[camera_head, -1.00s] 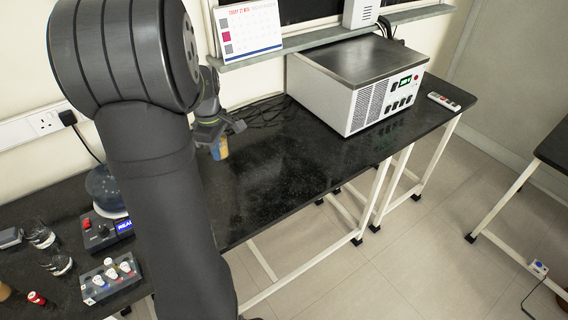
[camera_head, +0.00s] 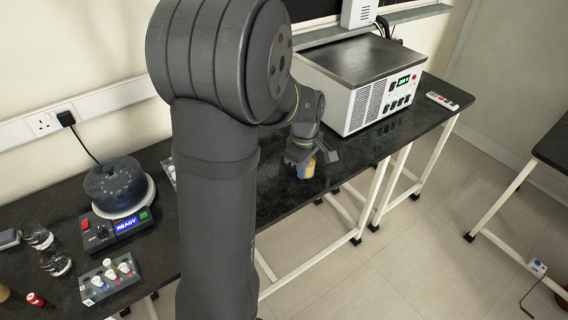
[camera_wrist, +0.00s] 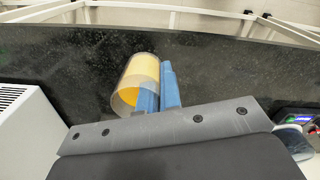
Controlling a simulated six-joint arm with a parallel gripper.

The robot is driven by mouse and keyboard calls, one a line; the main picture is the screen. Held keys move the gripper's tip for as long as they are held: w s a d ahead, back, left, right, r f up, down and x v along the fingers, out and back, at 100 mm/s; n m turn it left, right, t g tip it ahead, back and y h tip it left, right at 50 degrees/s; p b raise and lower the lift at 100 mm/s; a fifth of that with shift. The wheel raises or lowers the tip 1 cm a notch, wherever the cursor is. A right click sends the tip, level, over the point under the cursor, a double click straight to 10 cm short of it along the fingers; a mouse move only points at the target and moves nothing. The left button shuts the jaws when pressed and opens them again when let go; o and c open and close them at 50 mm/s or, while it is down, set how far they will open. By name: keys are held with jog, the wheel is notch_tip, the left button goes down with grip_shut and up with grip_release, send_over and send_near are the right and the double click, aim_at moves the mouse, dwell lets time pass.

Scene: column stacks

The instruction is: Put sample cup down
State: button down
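The sample cup (camera_head: 306,169) is a clear cup with yellow-orange contents, under my gripper (camera_head: 308,162) at the middle of the black bench. In the wrist view the cup (camera_wrist: 136,78) lies just left of the blue fingers (camera_wrist: 161,86). The fingers are close together with the cup's wall seemingly pinched between them; one finger shows through the clear side. Whether the cup's base touches the bench cannot be told.
The black bench (camera_head: 275,195) is clear around the cup. A white instrument box (camera_head: 360,85) stands to the right. At left are a round device reading READY (camera_head: 125,225), a grey rack of vials (camera_head: 110,280) and glasses (camera_head: 55,262). The bench's front edge is near the cup.

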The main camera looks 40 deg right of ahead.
jog(key=shift+w+f, duration=0.15)
jog(key=shift+f, duration=0.35)
send_over(271, 187)
notch_tip(271, 187, down, 7)
jog(key=shift+w+f, duration=0.1)
jog(key=shift+f, duration=1.95)
jog(key=shift+f, duration=0.15)
jog(key=c, duration=1.6)
grip_release()
